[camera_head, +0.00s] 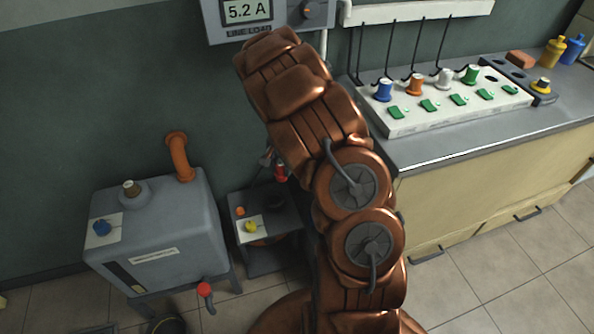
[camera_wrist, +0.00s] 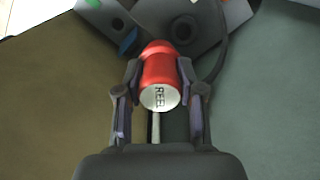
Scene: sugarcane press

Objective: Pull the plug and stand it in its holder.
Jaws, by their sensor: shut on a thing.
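In the wrist view my gripper (camera_wrist: 160,70) is shut on a red plug (camera_wrist: 158,74), with one finger on each side. Its pale round end, marked REEL, faces the camera. Beyond the plug is a grey panel (camera_wrist: 205,22) with a dark round opening (camera_wrist: 183,28). I cannot tell whether the plug touches that panel. A white socket board (camera_head: 440,117) on the counter carries blue, orange, white and green plugs. I cannot tell which part is the holder.
The grey counter (camera_head: 480,143) runs along the wall at right. A dark cable (camera_wrist: 222,55) curves beside the plug. A meter (camera_head: 246,12) reads 5.2 A. A grey tank (camera_head: 155,235) and a small dark stand (camera_head: 262,225) are at left. Floor (camera_head: 475,275) is clear at lower right.

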